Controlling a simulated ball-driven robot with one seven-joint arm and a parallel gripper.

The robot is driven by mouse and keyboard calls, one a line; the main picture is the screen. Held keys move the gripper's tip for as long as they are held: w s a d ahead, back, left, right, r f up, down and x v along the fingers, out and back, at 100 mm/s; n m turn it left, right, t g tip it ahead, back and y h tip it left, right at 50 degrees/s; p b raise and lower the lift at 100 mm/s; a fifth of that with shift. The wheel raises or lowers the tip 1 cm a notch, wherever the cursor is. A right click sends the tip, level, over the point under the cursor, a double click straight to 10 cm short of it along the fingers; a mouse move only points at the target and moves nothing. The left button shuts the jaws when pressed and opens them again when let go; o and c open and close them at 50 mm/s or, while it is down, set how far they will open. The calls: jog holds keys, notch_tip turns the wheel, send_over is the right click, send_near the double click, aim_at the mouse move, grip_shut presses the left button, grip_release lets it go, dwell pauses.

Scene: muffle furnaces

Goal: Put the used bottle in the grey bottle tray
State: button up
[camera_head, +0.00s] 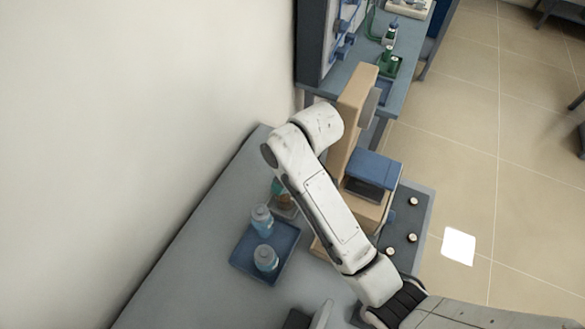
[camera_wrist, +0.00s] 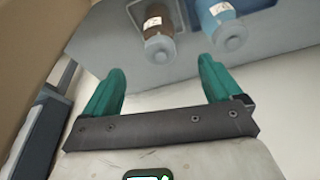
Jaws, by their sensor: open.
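In the wrist view a brown bottle (camera_wrist: 157,28) with a white label and a grey cap stands ahead of my gripper (camera_wrist: 162,66), roughly between the two green fingers but beyond their tips. The fingers are spread and hold nothing. A blue bottle (camera_wrist: 217,14) with a white label and a grey cap stands to its right. In the head view the brown bottle (camera_head: 285,200) is largely hidden by my arm, beside a small grey tray (camera_head: 286,213). I cannot tell whether it stands in that tray. No label tells which bottle is used.
A beige device (camera_head: 354,110) with a blue top stands right of my arm. The bench's left part is clear.

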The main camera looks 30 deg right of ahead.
jog(key=shift+v, duration=1.2)
jog(key=s+d+f+m, duration=0.1)
jog(key=s+d+f, duration=0.1)
jog(key=s, duration=0.6)
jog(key=s+d+f+m+g+h, duration=0.1)
jog(key=s+d+f+m, duration=0.1)
jog(key=s, duration=0.7)
jog(key=s+d+f+m, duration=0.2)
jog(key=s+d+f, duration=0.1)
jog(key=s, duration=0.6)
jog(key=shift+s+f+g, duration=0.2)
jog(key=shift+f+g, duration=0.2)
jog(key=shift+f, duration=0.05)
jog(key=shift+s, duration=0.1)
